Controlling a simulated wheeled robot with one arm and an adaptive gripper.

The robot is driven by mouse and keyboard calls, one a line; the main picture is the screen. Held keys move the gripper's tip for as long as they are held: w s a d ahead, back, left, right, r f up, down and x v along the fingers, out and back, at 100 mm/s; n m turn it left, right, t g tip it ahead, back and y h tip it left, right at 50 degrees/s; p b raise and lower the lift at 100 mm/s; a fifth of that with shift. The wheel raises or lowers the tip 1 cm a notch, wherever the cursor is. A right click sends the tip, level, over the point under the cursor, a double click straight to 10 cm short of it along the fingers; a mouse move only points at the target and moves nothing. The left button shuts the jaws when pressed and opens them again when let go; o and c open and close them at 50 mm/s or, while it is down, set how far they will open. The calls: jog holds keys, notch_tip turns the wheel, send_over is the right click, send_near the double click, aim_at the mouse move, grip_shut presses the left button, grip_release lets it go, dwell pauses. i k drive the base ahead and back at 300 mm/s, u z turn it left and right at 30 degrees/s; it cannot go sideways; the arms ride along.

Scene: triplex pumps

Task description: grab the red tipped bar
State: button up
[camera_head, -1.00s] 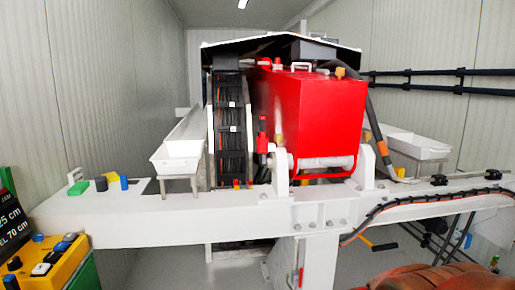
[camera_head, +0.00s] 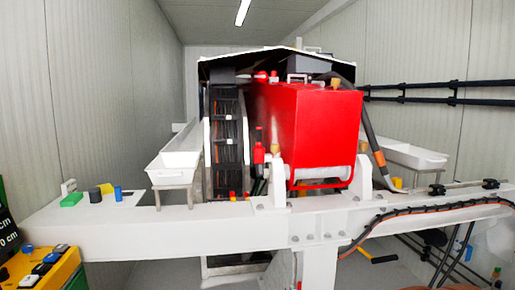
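I cannot tell for sure which part is the red tipped bar. A short thin bar with a red end (camera_head: 261,75) lies near the top left of the big red box. An upright dark lever with a red upper part (camera_head: 258,153) stands low beside the box's left side, by the black hose reel. My gripper is not in view.
The big red box (camera_head: 318,122) sits behind a wide white beam (camera_head: 180,229) that crosses the view. White trays stand left (camera_head: 174,166) and right (camera_head: 415,156). A yellow control box (camera_head: 40,272) is at the lower left. Dark cables (camera_head: 430,208) run along the beam's right.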

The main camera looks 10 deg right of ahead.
aim_at(259, 130)
jog(key=z, duration=1.2)
jog(key=i, duration=1.25)
jog(key=u, duration=3.5)
